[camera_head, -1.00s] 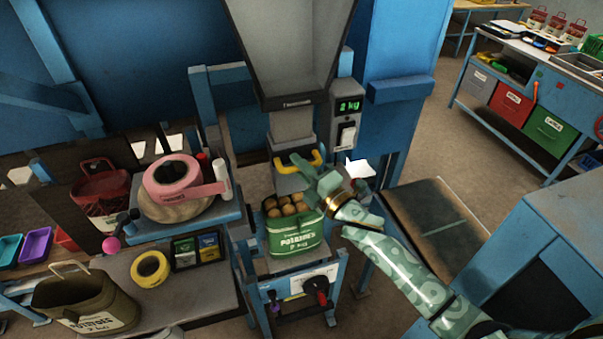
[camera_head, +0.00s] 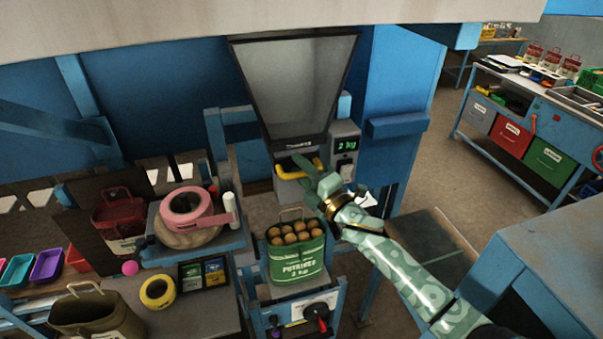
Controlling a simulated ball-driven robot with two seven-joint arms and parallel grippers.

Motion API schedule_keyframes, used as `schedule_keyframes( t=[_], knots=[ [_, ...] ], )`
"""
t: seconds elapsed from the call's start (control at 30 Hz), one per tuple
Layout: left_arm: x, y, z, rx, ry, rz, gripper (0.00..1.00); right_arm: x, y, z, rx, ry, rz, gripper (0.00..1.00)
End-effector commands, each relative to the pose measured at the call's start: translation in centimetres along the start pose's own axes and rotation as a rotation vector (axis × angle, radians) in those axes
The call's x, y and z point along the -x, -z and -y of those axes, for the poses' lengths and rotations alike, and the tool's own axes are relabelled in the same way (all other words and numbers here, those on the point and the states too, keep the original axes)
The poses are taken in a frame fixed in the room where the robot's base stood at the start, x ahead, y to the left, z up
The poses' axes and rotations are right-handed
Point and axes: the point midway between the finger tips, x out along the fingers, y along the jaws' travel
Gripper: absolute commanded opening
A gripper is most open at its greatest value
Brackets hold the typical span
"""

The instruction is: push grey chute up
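The grey chute (camera_head: 287,186) sits directly under the big grey hopper (camera_head: 297,85), its yellow handle (camera_head: 289,173) close below the hopper's lower edge. My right gripper (camera_head: 312,170), pale green, is at the right end of the handle. Its fingers overlap the handle, and I cannot tell whether they are closed on it. A green potato sack (camera_head: 296,262), open and filled with potatoes, stands upright below the chute, with a clear gap between them. My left gripper is not in view.
A scale display (camera_head: 345,145) reading 2 kg is right of the chute. A side table with pink tape (camera_head: 188,208) and a bench with yellow tape (camera_head: 157,291) stand left. An olive sack (camera_head: 92,315) is at the lower left. A blue post (camera_head: 400,100) rises behind my arm.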

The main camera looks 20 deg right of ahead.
Motion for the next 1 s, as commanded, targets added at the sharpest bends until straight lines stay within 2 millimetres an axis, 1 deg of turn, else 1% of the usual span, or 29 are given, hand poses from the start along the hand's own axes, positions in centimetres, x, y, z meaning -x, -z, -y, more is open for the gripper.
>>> schedule_keyframes(
  t=[0.27,0.37,0.47,0.57,0.6,0.8,0.9,1.0],
  knots=[
    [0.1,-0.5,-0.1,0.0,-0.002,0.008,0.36,0.2,0.1,0.4,-0.001,0.008,0.0,0.36],
    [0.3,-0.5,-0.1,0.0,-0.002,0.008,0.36,0.9,0.1,0.4,-0.001,0.01,0.0,0.36],
    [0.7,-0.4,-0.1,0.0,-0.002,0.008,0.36,2.6,0.1,0.4,-0.002,0.012,0.001,0.36],
    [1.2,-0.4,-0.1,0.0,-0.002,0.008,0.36,5.2,0.1,0.3,-0.001,0.012,0.0,0.36],
    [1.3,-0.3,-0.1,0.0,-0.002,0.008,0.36,6.3,0.1,0.3,-0.001,0.013,0.0,0.36],
    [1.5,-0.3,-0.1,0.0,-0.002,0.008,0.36,11.8,0.1,0.3,-0.001,0.011,0.0,0.36],
    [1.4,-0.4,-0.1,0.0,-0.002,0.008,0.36,13.8,0.1,0.3,-0.002,0.01,0.0,0.36],
    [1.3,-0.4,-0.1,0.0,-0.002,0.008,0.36,15.3,0.1,0.3,-0.001,0.007,0.0,0.36]
  ],
)
